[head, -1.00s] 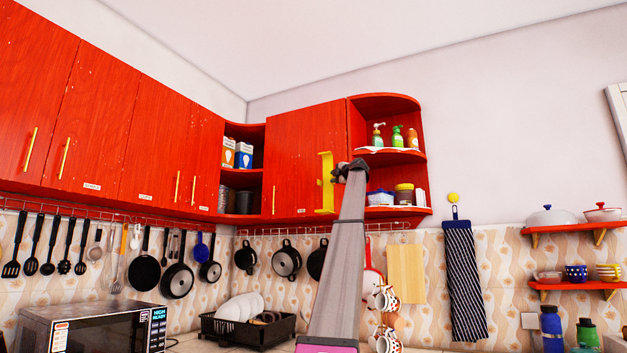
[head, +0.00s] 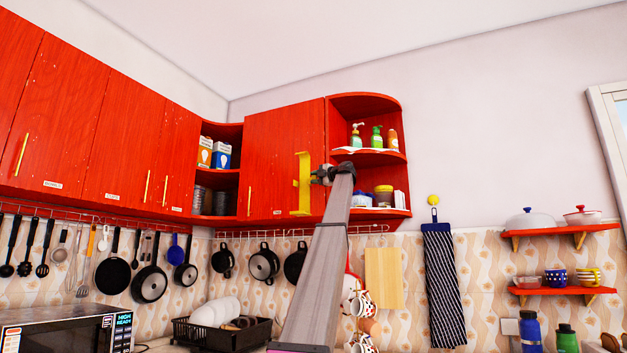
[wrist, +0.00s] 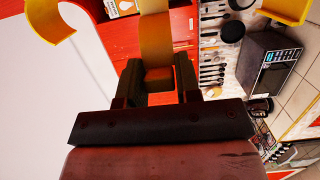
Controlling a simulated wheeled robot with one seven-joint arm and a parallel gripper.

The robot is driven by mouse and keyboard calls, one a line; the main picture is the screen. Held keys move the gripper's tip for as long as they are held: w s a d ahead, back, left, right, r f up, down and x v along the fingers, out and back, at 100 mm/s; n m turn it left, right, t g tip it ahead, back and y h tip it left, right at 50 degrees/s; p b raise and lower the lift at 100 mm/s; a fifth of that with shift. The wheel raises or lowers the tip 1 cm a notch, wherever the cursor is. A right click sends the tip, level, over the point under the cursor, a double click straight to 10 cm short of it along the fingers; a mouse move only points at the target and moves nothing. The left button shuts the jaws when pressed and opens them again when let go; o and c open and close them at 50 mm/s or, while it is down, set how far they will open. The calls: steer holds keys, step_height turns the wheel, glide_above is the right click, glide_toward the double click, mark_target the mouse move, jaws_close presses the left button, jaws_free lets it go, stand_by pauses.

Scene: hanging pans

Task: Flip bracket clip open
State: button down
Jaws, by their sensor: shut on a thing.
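A yellow bracket (head: 304,186) stands upright in the head view, in front of the red corner cabinet door. Its short ends turn to the left. My gripper (head: 321,175) is shut on the middle of the bracket from the right side. In the wrist view the bracket (wrist: 157,38) runs up from between the dark fingers of my gripper (wrist: 158,78). A curved yellow end shows at the upper left there, and another yellow piece at the upper right. I cannot make out a separate clip part.
Red wall cabinets (head: 82,130) with yellow handles fill the left. An open corner shelf (head: 366,156) with bottles is close behind my gripper. Pans (head: 264,262) and utensils hang below. A microwave (head: 66,332) and dish rack (head: 222,332) stand underneath. The wall at upper right is clear.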

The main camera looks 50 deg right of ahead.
steer(key=c, duration=0.9)
jaws_free()
steer(key=s, duration=1)
steer(key=shift+s+d, duration=0.2)
steer(key=shift+s, duration=0.15)
